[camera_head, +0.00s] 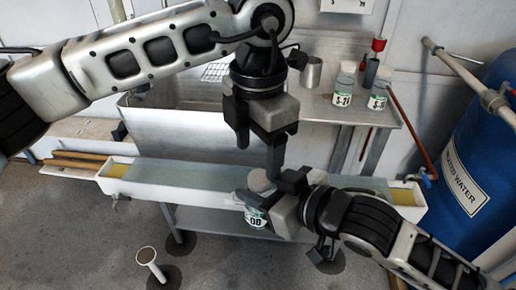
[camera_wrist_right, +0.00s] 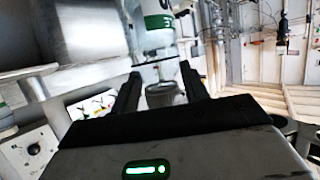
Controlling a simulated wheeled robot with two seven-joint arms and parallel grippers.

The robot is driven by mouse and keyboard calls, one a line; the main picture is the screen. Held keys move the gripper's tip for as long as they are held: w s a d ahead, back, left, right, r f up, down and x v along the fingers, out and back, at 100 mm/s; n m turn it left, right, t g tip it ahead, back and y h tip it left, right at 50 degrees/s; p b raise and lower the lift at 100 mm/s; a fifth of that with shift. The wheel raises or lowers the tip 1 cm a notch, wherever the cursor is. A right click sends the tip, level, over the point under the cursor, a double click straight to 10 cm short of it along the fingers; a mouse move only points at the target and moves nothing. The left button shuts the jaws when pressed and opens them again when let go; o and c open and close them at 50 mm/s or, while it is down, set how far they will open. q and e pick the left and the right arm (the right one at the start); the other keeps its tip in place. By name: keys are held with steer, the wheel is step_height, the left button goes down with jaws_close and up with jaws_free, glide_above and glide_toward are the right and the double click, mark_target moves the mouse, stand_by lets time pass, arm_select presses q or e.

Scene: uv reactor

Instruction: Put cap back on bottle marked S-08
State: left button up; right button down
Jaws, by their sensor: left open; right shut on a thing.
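A bottle (camera_head: 256,216) with a white and green label is held by my right gripper (camera_head: 268,189) in front of the long white trough. Only the end of its marking shows, and it looks like "00" or "08". Its pale round top (camera_head: 261,180) shows beside the fingers; I cannot tell whether that is a cap. In the right wrist view the bottle (camera_wrist_right: 157,22) appears between and beyond the fingers (camera_wrist_right: 160,88). My left gripper (camera_head: 259,150) is open just above the bottle, fingers pointing down. No separate cap can be made out.
A bottle marked S-20 (camera_head: 342,99) and another labelled bottle (camera_head: 377,103) stand on the back shelf near a metal cup (camera_head: 311,73). The trough (camera_head: 180,180) lies below the grippers. A blue water drum (camera_head: 478,150) stands at the right.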

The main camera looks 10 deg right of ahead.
steer(key=shift+f, duration=0.3)
arm_select(q)
step_height(320, 180, up, 11)
steer(key=shift+r, duration=0.2)
steer(key=shift+d+f, duration=0.1)
